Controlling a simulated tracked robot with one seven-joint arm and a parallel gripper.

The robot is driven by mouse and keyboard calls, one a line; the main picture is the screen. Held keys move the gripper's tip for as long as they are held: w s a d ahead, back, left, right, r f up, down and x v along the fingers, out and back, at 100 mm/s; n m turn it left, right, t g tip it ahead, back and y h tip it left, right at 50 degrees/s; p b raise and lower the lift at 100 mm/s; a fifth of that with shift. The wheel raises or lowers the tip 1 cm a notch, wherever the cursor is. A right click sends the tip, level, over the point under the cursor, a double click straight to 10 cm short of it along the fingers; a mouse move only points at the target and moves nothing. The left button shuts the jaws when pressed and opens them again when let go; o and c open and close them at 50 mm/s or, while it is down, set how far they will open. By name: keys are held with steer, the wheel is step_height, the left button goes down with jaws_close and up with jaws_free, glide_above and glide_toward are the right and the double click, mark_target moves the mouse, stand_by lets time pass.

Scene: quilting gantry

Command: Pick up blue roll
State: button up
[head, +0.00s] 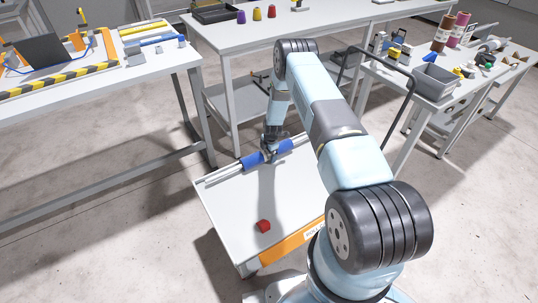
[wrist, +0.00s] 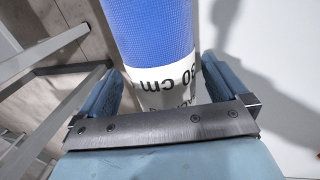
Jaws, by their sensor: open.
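The blue roll (head: 285,147) lies along the far edge of a small white-topped table, with pale rods or tube ends showing beyond it. In the wrist view my gripper (wrist: 158,70) is open, with one finger on each side of the white band. Whether the fingers touch it I cannot tell.
A red block (head: 263,226) lies near the front of the small table (head: 225,207), which has an orange front edge (head: 290,241). A workbench with a striped strip (head: 60,80) stands left. A long table (head: 330,22) stands behind. A grey bin (head: 436,80) sits right.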

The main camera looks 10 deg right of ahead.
steer(key=shift+f, duration=0.1)
steer(key=c, duration=1.6)
